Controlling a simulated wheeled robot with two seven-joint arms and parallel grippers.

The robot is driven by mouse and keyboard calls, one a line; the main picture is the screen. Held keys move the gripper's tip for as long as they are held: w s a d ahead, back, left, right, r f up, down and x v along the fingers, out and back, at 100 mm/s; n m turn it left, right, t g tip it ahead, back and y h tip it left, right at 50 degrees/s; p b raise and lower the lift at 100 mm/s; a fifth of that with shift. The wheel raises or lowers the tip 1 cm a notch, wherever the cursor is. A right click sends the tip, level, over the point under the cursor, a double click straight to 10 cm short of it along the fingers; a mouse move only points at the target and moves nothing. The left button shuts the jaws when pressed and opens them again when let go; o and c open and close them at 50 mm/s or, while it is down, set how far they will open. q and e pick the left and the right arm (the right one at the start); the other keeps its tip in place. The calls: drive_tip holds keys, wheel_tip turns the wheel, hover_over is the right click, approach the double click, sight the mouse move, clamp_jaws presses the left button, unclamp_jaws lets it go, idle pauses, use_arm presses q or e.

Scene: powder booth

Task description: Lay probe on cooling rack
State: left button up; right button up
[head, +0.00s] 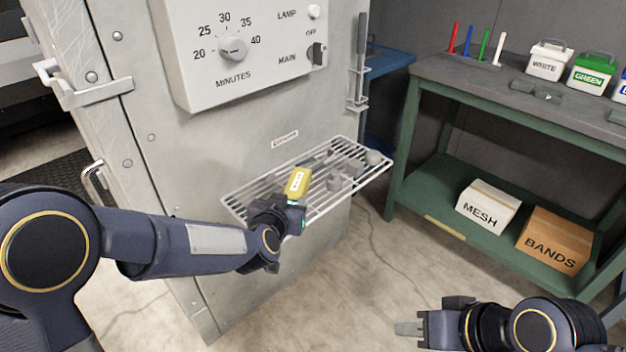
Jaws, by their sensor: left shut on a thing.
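The cooling rack (358,184) is a white wire shelf fixed to the side of the grey oven cabinet. My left gripper (296,199) is at the rack's front edge, shut on the probe (298,181), which shows as a yellow body with a pale label. The gripper hides the probe's lower end, and I cannot tell whether the probe touches the wires. Several small grey parts (338,181) stand on the rack behind it. My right gripper (409,329) is low at the front right, away from the rack; its finger gap is not clear.
The oven panel (262,75) with a dial and switches is above the rack. A green workbench (437,75) stands at the right, with lidded tubs (549,60) on top and MESH (487,206) and BANDS (556,240) boxes below. Floor between is clear.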

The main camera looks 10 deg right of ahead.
use_arm(q)
drive_tip(key=s+d+r+m+g+h, duration=0.15)
drive_tip(key=d+r, duration=0.25)
drive_tip(key=d, duration=0.5)
drive_tip(key=shift+t+h, duration=0.25)
drive_tip(key=a+f+b, duration=0.1)
drive_tip(key=a, duration=0.1)
drive_tip(key=w+a+f+b, duration=0.1)
drive_tip(key=a+b, duration=0.1)
drive_tip(key=a, duration=0.1)
drive_tip(key=w+a+f+b, duration=0.1)
drive_tip(key=a+f+b, duration=0.1)
drive_tip(key=shift+w+a+f, duration=0.1)
drive_tip(key=shift+w+a, duration=0.05)
drive_tip(key=shift+a, duration=0.15)
drive_tip(key=a+f+b, duration=0.1)
drive_tip(key=f, duration=0.1)
drive_tip(key=w+a+f+b, duration=0.1)
drive_tip(key=a+f, duration=0.1)
drive_tip(key=shift+a, duration=0.2)
drive_tip(key=shift+a+f, duration=0.4)
drive_tip(key=shift+w+a+f+b, duration=0.1)
drive_tip(key=shift+a+f+b, duration=0.05)
drive_tip(key=shift+f+b, duration=0.15)
wheel_tip(320, 180, down, 3)
drive_tip(key=shift+f+m+b, duration=0.1)
drive_tip(key=shift+m+b, duration=0.15)
drive_tip(key=shift+b, duration=0.35)
